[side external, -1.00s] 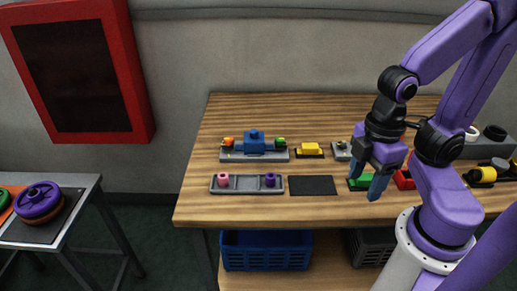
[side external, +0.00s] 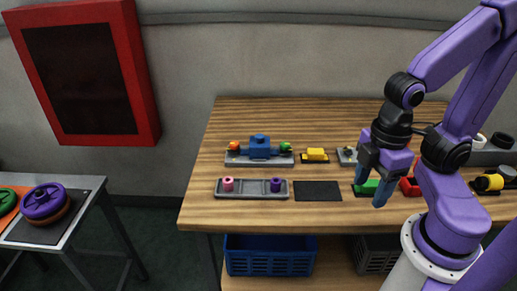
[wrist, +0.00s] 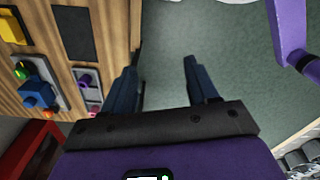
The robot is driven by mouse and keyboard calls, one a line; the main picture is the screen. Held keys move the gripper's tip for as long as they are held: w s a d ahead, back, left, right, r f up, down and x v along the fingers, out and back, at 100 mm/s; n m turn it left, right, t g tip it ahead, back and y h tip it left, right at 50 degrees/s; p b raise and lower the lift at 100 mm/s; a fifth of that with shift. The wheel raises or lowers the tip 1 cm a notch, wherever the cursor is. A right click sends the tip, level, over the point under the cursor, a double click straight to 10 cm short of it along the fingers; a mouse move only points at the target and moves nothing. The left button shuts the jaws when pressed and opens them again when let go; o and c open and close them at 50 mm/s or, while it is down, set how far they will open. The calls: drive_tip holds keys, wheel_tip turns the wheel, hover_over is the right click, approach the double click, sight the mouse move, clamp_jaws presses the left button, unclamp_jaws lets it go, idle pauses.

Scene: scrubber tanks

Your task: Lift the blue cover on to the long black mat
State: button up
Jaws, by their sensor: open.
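The blue cover (side external: 260,147) sits on a grey base plate (side external: 258,161) at the back left of the wooden bench, between an orange and a green knob. It also shows at the left of the wrist view (wrist: 36,92). The long black mat (side external: 318,191) lies flat and bare near the front of the bench, and appears at upper left in the wrist view (wrist: 75,33). My gripper (side external: 371,190) is open and empty, pointing down, to the right of the mat and apart from the cover. In the wrist view its fingers (wrist: 160,66) have only floor between them.
A grey tray (side external: 250,195) with a pink and a purple spool is left of the mat. A yellow block (side external: 316,154) sits behind the mat. A green block (side external: 367,187) and a red part (side external: 410,187) are near my gripper. A blue basket (side external: 269,263) is below.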

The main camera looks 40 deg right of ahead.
drive_tip(key=o, duration=0.8)
drive_tip(key=m+t+h, duration=0.4)
drive_tip(key=m+h, duration=0.1)
drive_tip(key=m, duration=1.7)
hover_over(260, 139)
drive_tip(key=s+a, duration=0.5)
drive_tip(key=x, duration=1.1)
drive_tip(key=shift+a+f, duration=0.1)
drive_tip(key=shift+f, duration=0.3)
drive_tip(key=shift+a+x, duration=0.15)
drive_tip(key=shift+x, duration=1.4)
drive_tip(key=shift+a+x, duration=0.1)
drive_tip(key=shift+x, duration=1.5)
